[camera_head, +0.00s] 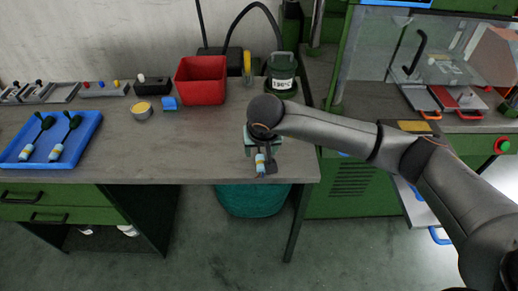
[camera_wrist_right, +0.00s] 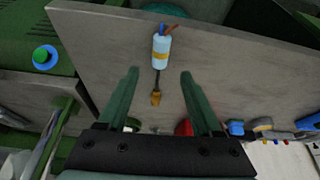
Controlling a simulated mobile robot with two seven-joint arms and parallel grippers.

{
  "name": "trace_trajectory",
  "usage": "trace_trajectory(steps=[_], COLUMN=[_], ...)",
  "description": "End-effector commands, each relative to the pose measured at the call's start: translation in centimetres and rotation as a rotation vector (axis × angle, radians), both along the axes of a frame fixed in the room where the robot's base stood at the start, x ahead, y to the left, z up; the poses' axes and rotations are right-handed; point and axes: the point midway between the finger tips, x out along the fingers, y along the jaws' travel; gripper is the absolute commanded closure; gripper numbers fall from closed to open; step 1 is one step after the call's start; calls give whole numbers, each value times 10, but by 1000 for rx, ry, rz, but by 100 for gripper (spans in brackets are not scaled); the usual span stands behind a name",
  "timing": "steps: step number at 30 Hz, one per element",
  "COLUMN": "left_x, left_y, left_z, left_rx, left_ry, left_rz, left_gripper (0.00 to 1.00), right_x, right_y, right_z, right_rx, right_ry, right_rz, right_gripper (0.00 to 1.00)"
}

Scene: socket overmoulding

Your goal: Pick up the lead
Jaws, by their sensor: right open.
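The lead (camera_head: 260,164) lies on the grey workbench near its front edge, partly hidden by my right arm. In the right wrist view the lead (camera_wrist_right: 161,48) has a light blue sleeve with a yellow band, orange and blue wire ends, and a thin dark cable to a brass-coloured tip. My right gripper (camera_head: 261,148) is above it. In the wrist view its two green fingers (camera_wrist_right: 160,73) are spread apart, one on each side of the lead's cable, with nothing between them gripped. My left gripper is not in view.
A blue tray (camera_head: 88,123) at the left holds two similar leads with dark green ends. A red bin (camera_head: 201,80), a blue block (camera_head: 170,103) and a round tin (camera_head: 142,110) stand further back. A teal bin (camera_head: 252,201) is below the bench. Bench left of the gripper is clear.

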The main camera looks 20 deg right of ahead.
Motion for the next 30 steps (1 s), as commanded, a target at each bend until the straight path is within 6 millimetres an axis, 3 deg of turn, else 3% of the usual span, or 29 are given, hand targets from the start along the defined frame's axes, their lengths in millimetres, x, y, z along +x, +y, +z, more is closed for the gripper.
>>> trace_trajectory(steps=[14, 23, 30], left_x=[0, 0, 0], left_y=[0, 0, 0], left_z=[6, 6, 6], left_rx=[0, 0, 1], left_ry=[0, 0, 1], left_rz=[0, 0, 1], left_gripper=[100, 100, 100], right_x=[18, 20, 20], right_y=[-4, -5, -5], right_z=[-51, -55, -54], right_rx=[2, 2, 2], right_ry=[2, 0, 0], right_rz=[-1, 0, 0], right_gripper=[34, 34, 60])
